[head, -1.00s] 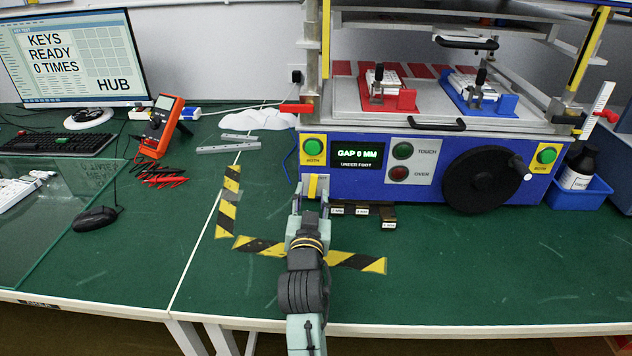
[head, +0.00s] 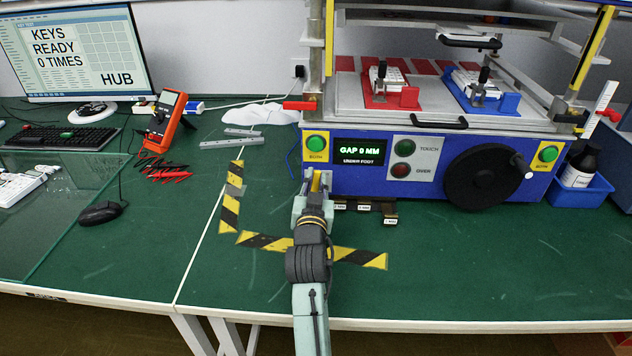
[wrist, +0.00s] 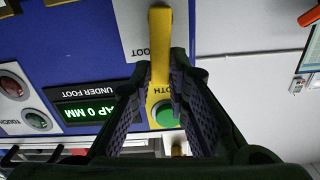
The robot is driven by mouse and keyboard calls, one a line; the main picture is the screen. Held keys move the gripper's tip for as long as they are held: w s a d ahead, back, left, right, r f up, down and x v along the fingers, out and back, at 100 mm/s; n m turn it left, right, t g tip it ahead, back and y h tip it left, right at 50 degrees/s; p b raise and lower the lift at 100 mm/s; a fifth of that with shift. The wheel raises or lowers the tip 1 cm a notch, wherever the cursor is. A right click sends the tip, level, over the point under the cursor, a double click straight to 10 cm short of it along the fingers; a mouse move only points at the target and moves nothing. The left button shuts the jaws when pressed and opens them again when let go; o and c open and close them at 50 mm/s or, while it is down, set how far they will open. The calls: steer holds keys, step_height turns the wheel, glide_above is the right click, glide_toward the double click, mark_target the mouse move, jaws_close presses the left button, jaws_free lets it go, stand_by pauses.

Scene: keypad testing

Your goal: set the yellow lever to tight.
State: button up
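The yellow lever (wrist: 160,45) hangs down on a white plate marked FOOT, below the green BOTH button, in the inverted wrist view. In the head view only a bit of the lever (head: 316,181) shows above my gripper (head: 313,192). My gripper (wrist: 161,65) has one finger on each side of the lever, with a slim gap visible near the tips. I see no firm grip on it. The display (head: 360,152) reads "GAP 0 MM" and "UNDER FOOT". I see no mark reading tight.
The blue machine front (head: 420,185) is right behind the lever, with a black handwheel (head: 485,177) to the right. Small dark tagged pieces (head: 365,204) lie just right of my gripper. Striped tape (head: 265,241) marks the green table, mostly clear in front.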

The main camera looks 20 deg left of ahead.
jaws_close()
steer(key=shift+s+a+n, duration=0.1)
steer(key=shift+a+n, duration=0.2)
steer(key=shift+n, duration=0.5)
steer(key=o, duration=0.6)
jaws_free()
steer(key=shift+c, duration=0.2)
steer(key=v, duration=1.2)
